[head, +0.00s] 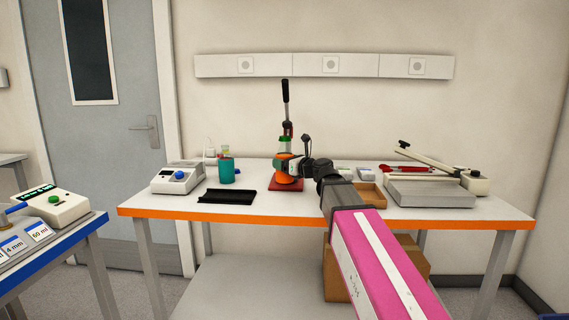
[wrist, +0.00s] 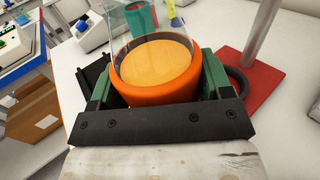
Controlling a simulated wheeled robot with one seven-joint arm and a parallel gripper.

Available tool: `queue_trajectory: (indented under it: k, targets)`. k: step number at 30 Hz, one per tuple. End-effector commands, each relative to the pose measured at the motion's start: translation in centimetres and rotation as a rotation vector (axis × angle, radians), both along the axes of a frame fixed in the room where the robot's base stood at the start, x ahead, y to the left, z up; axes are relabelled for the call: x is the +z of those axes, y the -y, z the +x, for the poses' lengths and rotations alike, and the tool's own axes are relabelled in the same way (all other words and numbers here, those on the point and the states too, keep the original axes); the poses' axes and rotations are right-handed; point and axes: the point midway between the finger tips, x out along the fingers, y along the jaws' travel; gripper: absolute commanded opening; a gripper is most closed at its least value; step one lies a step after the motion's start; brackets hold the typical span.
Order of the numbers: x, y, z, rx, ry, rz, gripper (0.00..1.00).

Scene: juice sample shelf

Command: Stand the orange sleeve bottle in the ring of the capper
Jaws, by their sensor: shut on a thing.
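The orange sleeve bottle (wrist: 155,87) has a clear glass upper part, an orange sleeve and orange contents. My gripper (wrist: 158,80) is shut on it, with a green-padded finger on each side of the sleeve. In the head view the bottle (head: 282,173) appears in front of the capper's post, at my gripper (head: 287,166). The capper has a red base (head: 288,186) and a black lever (head: 285,92). In the wrist view its dark ring (wrist: 240,82) lies on the red base (wrist: 262,78), right of the bottle, partly hidden by a finger. The bottle is outside the ring; its underside is hidden.
A black tray (head: 228,197) and a teal cylinder (head: 227,171) stand left of the capper. A white device (head: 178,178) is farther left. A shallow wooden tray (head: 371,192) and a grey lever press (head: 430,192) are on the right. The orange table edge (head: 330,222) runs along the front.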

Motion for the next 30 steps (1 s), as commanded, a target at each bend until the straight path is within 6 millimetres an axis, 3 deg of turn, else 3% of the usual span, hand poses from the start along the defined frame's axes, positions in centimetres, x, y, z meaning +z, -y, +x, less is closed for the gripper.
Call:
queue_trajectory:
  k: [30]
  targets:
    - [-0.5,0.2,6.0,0.000,0.001,0.001,0.40]
